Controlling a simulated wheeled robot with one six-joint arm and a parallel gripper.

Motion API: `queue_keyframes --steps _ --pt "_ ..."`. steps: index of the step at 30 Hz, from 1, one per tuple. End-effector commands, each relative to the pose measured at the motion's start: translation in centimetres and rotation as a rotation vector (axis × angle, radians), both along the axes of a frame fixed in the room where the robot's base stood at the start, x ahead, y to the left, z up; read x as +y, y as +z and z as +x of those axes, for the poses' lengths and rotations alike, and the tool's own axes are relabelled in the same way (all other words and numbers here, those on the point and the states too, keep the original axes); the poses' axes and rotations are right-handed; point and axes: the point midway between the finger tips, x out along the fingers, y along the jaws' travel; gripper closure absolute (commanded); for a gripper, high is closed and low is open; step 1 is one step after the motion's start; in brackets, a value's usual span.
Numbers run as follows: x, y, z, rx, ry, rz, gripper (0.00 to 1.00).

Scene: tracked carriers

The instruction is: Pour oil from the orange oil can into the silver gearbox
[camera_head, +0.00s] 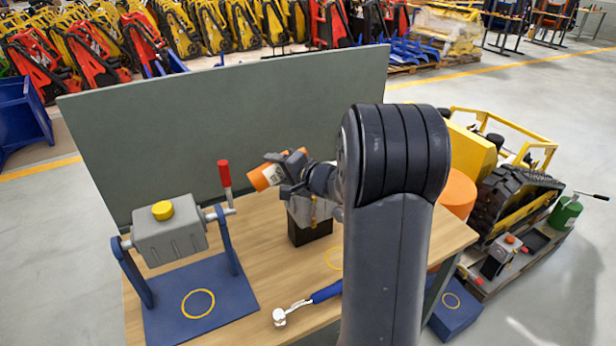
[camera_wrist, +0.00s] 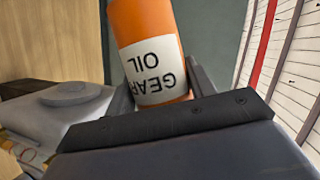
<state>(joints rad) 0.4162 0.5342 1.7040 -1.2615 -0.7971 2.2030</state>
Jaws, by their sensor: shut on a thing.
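My gripper (camera_head: 285,175) is shut on the orange oil can (camera_head: 261,181), holding it tilted in the air above the table. The can's white "GEAR OIL" label faces the wrist camera, where the can (camera_wrist: 148,35) stands between the fingers (camera_wrist: 155,97). Its spout cannot be made out. A silver casting (camera_head: 325,211), which looks like the silver gearbox, sits on a black block below and right of the can, partly hidden by my gripper and arm. A grey casting with a round raised top (camera_wrist: 70,92) shows at the left of the wrist view, apart from the can.
A grey box (camera_head: 170,241) with a yellow cap hangs in a blue stand (camera_head: 215,295) with a red-handled lever (camera_head: 224,175). A blue-handled tool (camera_head: 325,293) lies at the table's front. A grey panel (camera_head: 220,110) stands behind the table.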

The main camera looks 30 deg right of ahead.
Motion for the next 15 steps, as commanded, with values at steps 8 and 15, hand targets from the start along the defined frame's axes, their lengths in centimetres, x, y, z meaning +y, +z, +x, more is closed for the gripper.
queue_keyframes --steps 8,15 --pt "0.01 -0.01 0.02 0.000 0.001 0.021 0.79" --pt "0.02 -0.15 0.01 0.001 0.001 0.040 0.79"
